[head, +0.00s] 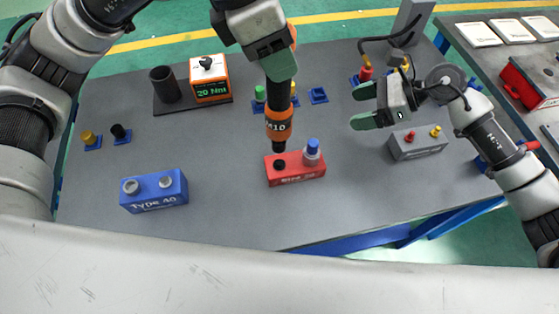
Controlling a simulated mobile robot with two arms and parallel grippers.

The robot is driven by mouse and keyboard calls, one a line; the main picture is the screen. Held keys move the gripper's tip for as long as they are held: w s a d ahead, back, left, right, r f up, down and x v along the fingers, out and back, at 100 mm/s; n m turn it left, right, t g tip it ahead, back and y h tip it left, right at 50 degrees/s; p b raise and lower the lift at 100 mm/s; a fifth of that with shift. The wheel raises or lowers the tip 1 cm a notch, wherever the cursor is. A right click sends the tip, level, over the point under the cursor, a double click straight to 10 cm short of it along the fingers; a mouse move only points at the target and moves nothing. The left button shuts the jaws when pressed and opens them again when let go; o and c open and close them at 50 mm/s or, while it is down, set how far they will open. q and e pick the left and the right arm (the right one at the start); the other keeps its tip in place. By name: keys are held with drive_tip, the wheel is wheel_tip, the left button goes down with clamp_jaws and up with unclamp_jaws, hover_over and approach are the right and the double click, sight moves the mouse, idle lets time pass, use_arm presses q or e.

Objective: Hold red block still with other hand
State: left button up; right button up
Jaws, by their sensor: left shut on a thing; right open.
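The red block (297,177) lies on the grey table (230,215) near the middle. It carries a blue-topped grey fitting (312,152) at its right end and a black round fitting (279,165) at its left. My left gripper (278,66) is shut on a black driver with an orange band marked M10 (278,125). The driver is upright, its tip just above the black fitting; I cannot tell whether they touch. My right gripper (363,107) is open and empty, right of and behind the red block, apart from it.
A grey block (417,146) stands below my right gripper. A blue block marked Type 40 (154,191) is at front left. A black cup (165,84) and orange display box (209,80) stand at back left. Small blue stands (318,95) line the back. Table is clear in front of the red block.

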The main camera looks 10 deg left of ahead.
sight(322, 157)
drive_tip(key=s+a+f+n+g+h, duration=0.1)
drive_tip(key=s, duration=0.1)
drive_tip(key=s+f+n+g+h, duration=0.1)
drive_tip(key=s+n, duration=0.1)
drive_tip(key=s+a+f+n+g+h, duration=0.1)
drive_tip(key=s+n+h, duration=0.1)
drive_tip(key=shift+a+f, duration=0.15)
drive_tip(key=shift+a, duration=0.15)
drive_tip(key=shift+x, duration=4.4)
drive_tip(key=shift+c, duration=0.2)
drive_tip(key=c, duration=0.9)
